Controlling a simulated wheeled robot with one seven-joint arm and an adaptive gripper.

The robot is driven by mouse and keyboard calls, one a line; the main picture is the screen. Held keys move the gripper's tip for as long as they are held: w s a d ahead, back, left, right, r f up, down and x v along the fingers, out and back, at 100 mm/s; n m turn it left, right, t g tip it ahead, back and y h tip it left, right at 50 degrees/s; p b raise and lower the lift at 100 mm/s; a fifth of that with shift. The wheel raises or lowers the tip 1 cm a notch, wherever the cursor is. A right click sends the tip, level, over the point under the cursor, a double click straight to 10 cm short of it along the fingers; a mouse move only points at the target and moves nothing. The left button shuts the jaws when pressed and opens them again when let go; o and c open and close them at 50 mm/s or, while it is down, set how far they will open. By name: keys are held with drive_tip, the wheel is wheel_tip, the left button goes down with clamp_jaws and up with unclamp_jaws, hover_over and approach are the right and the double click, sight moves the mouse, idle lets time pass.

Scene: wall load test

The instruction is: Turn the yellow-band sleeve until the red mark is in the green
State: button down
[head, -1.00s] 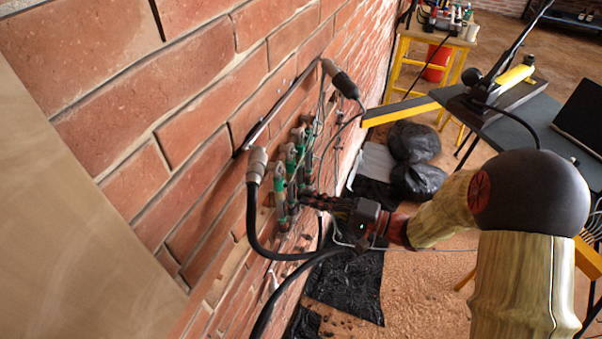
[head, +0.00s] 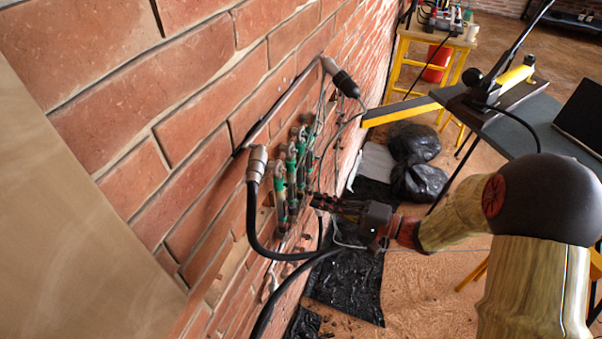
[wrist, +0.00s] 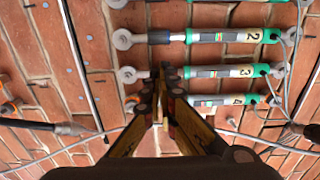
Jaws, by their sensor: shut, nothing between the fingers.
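Several green-and-grey turnbuckle-like units are fixed to the brick wall. In the wrist view the unit marked 2 (wrist: 235,36), the unit marked 3 (wrist: 235,71) and the unit marked 4 (wrist: 225,100) lie side by side, with ring ends at the left. Small striped label patches show on them; I cannot make out which sleeve has the yellow band, nor the red mark against the green. In the head view the units (head: 291,170) stand left of my gripper (head: 316,200). My gripper (wrist: 162,75) is shut and empty, its tips in front of the unit marked 3, partly hiding its left part.
A thick black cable (head: 252,215) hangs from a grey connector left of the units. A second connector (head: 342,82) and thin grey wires (wrist: 283,75) are close by. Black bags (head: 415,160), a yellow stand (head: 405,65) and a dark table (head: 520,125) stand to the right.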

drive_tip(key=shift+v, duration=2.7)
